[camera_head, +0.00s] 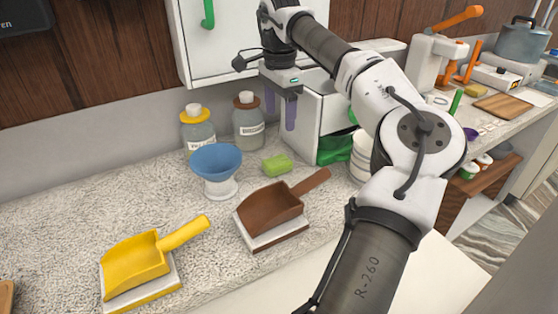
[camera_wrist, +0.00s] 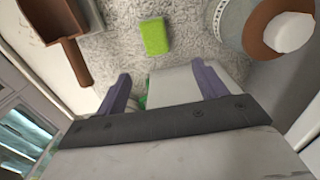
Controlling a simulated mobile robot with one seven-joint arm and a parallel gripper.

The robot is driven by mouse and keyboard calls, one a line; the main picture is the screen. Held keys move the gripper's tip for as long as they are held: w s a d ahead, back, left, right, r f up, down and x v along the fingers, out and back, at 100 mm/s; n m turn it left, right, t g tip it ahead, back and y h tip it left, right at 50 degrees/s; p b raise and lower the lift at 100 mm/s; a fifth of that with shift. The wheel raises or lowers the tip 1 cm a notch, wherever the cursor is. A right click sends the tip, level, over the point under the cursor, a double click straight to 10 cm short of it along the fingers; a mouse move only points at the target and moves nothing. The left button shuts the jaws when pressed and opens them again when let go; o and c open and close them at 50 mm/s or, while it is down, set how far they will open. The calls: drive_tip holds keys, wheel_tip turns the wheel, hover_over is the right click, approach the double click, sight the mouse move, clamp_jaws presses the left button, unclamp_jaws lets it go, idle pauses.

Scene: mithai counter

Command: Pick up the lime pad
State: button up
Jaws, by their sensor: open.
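The lime pad (camera_head: 278,165) is a small bright green block lying flat on the speckled stone counter, right of the blue bowl. It also shows in the wrist view (camera_wrist: 155,37), at the upper middle, beyond the fingertips. My gripper (camera_head: 280,110) has purple fingers pointing down. It is above the counter, behind and above the pad, in front of a white box. In the wrist view my gripper (camera_wrist: 162,82) has its fingers spread apart with nothing between them. The pad is clear of both fingers and nothing covers it.
A brown scoop (camera_head: 270,208) lies in front of the pad. A blue bowl on a white stand (camera_head: 217,165) is left of it. A brown-capped jar (camera_head: 248,122) and a yellow-banded jar (camera_head: 197,130) stand behind. A yellow scoop (camera_head: 138,262) lies front left. Bare counter surrounds the pad.

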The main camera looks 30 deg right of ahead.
hover_over(277, 161)
drive_tip(key=d, duration=0.1)
drive_tip(key=f, duration=0.7)
drive_tip(key=shift+w, duration=0.35)
drive_tip(key=f, duration=0.1)
drive_tip(key=f+p, duration=0.1)
drive_tip(key=f, duration=0.1)
drive_tip(key=f+p, duration=0.1)
drive_tip(key=shift+s+a+f, duration=0.3)
drive_tip(key=shift+a+f, duration=0.05)
drive_tip(key=shift+a, duration=0.05)
drive_tip(key=shift+f, duration=0.5)
drive_tip(key=c, duration=1.1)
drive_tip(key=shift+o, duration=0.2)
drive_tip(key=shift+r, duration=0.15)
wheel_tip(277, 161, up, 20)
drive_tip(key=b, duration=0.1)
